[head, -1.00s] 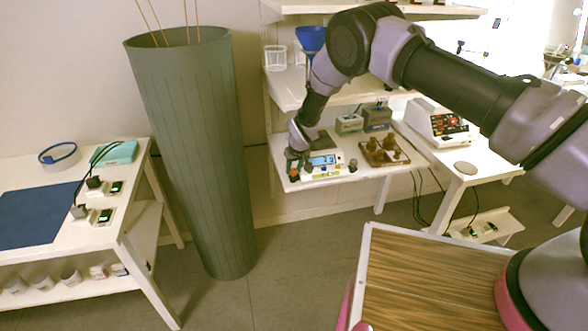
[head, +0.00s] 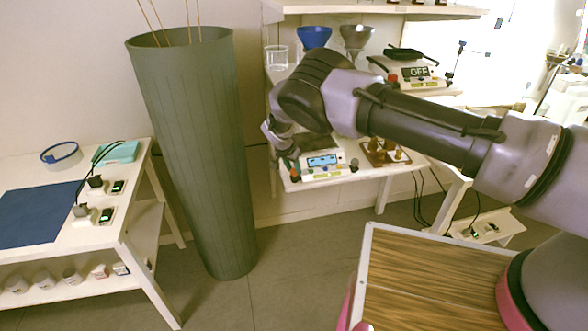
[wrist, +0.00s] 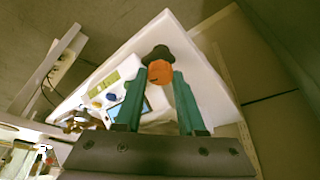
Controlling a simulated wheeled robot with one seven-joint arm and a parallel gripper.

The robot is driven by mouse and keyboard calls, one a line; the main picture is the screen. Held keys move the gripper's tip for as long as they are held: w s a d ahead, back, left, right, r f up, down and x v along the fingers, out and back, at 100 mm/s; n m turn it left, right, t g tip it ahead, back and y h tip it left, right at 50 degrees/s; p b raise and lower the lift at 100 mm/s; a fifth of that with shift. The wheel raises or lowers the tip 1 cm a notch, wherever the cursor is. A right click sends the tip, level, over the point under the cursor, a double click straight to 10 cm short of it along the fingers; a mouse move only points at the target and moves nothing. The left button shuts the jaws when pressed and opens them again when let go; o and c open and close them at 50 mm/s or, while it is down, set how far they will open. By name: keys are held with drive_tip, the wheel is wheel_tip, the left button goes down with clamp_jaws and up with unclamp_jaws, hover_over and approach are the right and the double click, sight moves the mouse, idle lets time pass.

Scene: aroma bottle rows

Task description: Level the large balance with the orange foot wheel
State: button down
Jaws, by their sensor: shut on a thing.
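The large balance (head: 338,171) stands on a small white shelf table in the head view, with a lit blue display (head: 322,160) on its front. In the wrist view the orange foot wheel (wrist: 160,72) sits at the balance's corner, with a black round part just beyond it. My gripper (wrist: 160,79) has its two teal fingers on either side of the wheel, shut on it. A yellow-green level strip (wrist: 104,84) shows on the balance; its bubble is too small to read. In the head view my gripper (head: 289,168) is at the balance's front left, and my arm hides part of the balance.
A tall grey-green column-like vase (head: 195,150) stands left of the balance table. A brown wooden weight block (head: 384,153) sits right of the balance.

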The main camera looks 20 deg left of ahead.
drive_tip(key=shift+a+r+m+h, duration=0.1)
drive_tip(key=shift+a+m+h, duration=0.25)
drive_tip(key=shift+m, duration=0.55)
drive_tip(key=shift+d, duration=0.1)
drive_tip(key=c, duration=0.5)
unclamp_jaws()
drive_tip(key=v, duration=1)
drive_tip(key=shift+r, duration=0.35)
